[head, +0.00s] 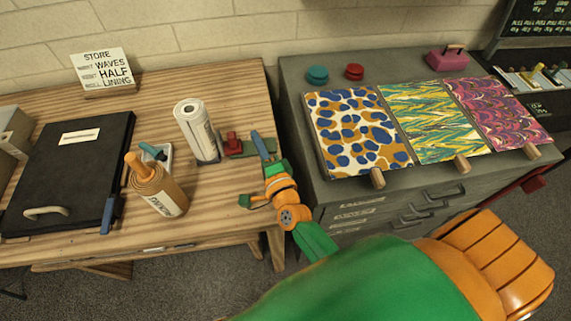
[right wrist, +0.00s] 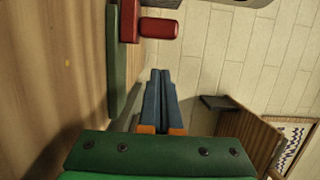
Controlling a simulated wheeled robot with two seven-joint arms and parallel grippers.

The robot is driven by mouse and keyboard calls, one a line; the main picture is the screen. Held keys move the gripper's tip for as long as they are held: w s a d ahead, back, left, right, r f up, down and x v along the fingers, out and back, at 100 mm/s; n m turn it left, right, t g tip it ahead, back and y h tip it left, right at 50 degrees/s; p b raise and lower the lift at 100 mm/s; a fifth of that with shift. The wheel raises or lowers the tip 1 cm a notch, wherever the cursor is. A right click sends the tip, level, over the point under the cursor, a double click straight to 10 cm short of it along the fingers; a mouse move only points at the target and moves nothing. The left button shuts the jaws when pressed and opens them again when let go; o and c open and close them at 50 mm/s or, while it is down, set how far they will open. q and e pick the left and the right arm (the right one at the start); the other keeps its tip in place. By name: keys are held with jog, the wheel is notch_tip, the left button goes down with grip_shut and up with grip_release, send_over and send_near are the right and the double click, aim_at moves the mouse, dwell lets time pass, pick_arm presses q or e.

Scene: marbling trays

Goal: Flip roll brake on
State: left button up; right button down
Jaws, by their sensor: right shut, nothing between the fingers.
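The roll brake is a red piece (head: 233,142) on a green base plate (head: 246,150) at the table's right side, beside an upright white paper roll (head: 197,132). In the right wrist view the red piece (right wrist: 160,27) sticks out to the right of the green plate (right wrist: 121,60). My right gripper (head: 262,145) is at the right end of the plate, its blue fingers closed together and empty. In the right wrist view the right gripper (right wrist: 158,82) points up, below and apart from the red piece. My left gripper is not in view.
On the wooden table (head: 150,88) are a black case (head: 75,170), a brown labelled roll (head: 157,190), a small tray (head: 156,158) and a sign (head: 102,70). A grey cabinet (head: 300,75) to the right bears several patterned sheets (head: 360,130). A gap separates table and cabinet.

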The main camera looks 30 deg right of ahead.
jog(key=s+d, duration=0.1)
jog(key=s, duration=0.1)
jog(key=s+d, duration=0.1)
jog(key=s, duration=0.1)
jog(key=shift+d, duration=0.1)
jog(key=s+a, duration=0.1)
jog(key=s, duration=0.1)
jog(key=s+a, duration=0.1)
jog(key=shift+s+a+f+b, duration=0.1)
jog(key=shift+s+a+b, duration=0.05)
jog(key=shift+s+b, duration=0.25)
jog(key=shift+s, duration=1.05)
jog(key=shift+s+d, duration=0.3)
jog(key=shift+d, duration=0.15)
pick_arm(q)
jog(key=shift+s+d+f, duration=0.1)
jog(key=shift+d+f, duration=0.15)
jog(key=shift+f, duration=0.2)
pick_arm(e)
jog(key=shift+a, duration=0.1)
jog(key=shift+w+a, duration=0.15)
